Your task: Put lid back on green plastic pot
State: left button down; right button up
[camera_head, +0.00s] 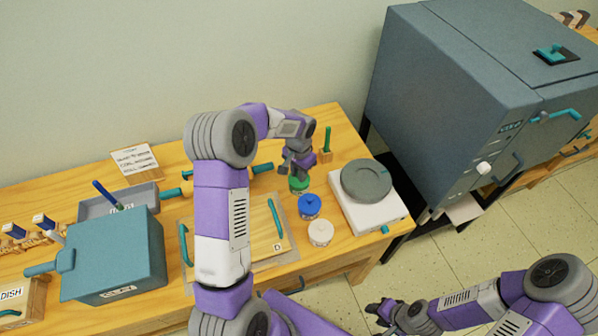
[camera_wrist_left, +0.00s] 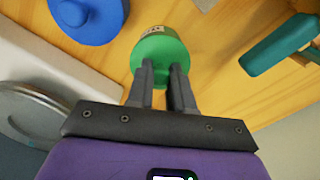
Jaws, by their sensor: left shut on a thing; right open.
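The green plastic pot (camera_head: 299,186) stands on the wooden table, in line with the blue and white pots. My left gripper (camera_head: 296,174) is directly above it, pointing down. In the left wrist view, the fingers (camera_wrist_left: 166,72) are shut at a round green top (camera_wrist_left: 150,50), apparently the lid. A pale label (camera_wrist_left: 153,30) shows on the pot's side just beyond it. The fingers hide the gripped part, and I cannot tell whether the lid sits fully on the pot. My right gripper (camera_head: 378,314) is open and empty, low over the floor in front of the table.
The blue-lidded pot (camera_head: 309,206) and white-lidded pot (camera_head: 320,232) stand close by. A white scale with a grey disc (camera_head: 367,181) is right of them. A green-handled tool (camera_head: 326,145) stands behind. A large grey kiln (camera_head: 460,90) is at the right.

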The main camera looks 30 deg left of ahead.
dwell(0.4)
pick_arm(q)
jog(key=c, duration=0.9)
grip_release()
jog(key=shift+o, duration=0.2)
jog(key=o, duration=0.4)
jog(key=shift+r+p, duration=2.6)
jog(key=shift+r, duration=0.9)
grip_shut()
